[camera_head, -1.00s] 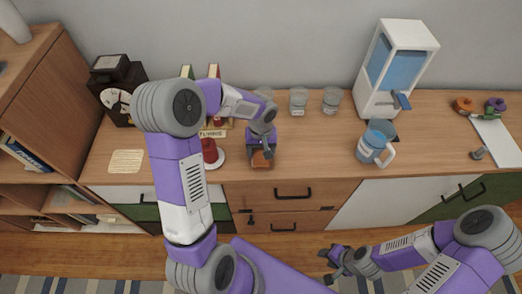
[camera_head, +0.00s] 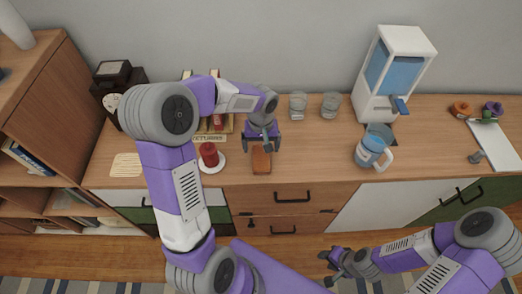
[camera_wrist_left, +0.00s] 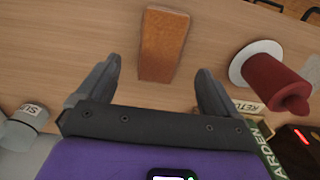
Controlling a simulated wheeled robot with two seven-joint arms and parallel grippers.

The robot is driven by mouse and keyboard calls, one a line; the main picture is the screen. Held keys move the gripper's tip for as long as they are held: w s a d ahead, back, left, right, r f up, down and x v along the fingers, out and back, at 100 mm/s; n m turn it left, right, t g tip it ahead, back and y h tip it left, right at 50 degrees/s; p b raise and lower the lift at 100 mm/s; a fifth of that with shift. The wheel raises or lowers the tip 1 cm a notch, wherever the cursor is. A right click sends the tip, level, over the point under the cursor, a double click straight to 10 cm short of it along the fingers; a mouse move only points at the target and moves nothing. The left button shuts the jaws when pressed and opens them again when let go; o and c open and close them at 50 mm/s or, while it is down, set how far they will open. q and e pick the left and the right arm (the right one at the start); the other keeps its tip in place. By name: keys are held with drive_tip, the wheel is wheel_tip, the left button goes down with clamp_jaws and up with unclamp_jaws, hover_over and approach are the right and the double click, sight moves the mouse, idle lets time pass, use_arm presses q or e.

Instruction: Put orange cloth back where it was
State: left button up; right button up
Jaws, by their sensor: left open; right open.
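The orange cloth (camera_head: 261,160) is a folded, brownish-orange rectangle lying on the wooden counter near its front edge. In the left wrist view the cloth (camera_wrist_left: 163,45) lies just beyond the fingertips, apart from both fingers. My left gripper (camera_head: 262,146) is open and empty, just behind the cloth on the wall side; it also shows in the left wrist view (camera_wrist_left: 158,76). My right gripper (camera_head: 334,266) is open and empty, low in front of the drawers, away from the counter top.
A red candle (camera_head: 208,154) on a white plate stands left of the cloth. Glass jars (camera_head: 298,104) stand behind to the right. A blue mug (camera_head: 371,151) and a water dispenser (camera_head: 392,75) are further right. Counter between cloth and mug is clear.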

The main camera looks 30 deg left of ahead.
sight(261, 157)
use_arm(q)
wheel_tip(261, 157, up, 6)
drive_tip(key=p, duration=0.1)
use_arm(e)
drive_tip(key=shift+r, duration=0.75)
use_arm(q)
drive_tip(key=shift+r, duration=0.1)
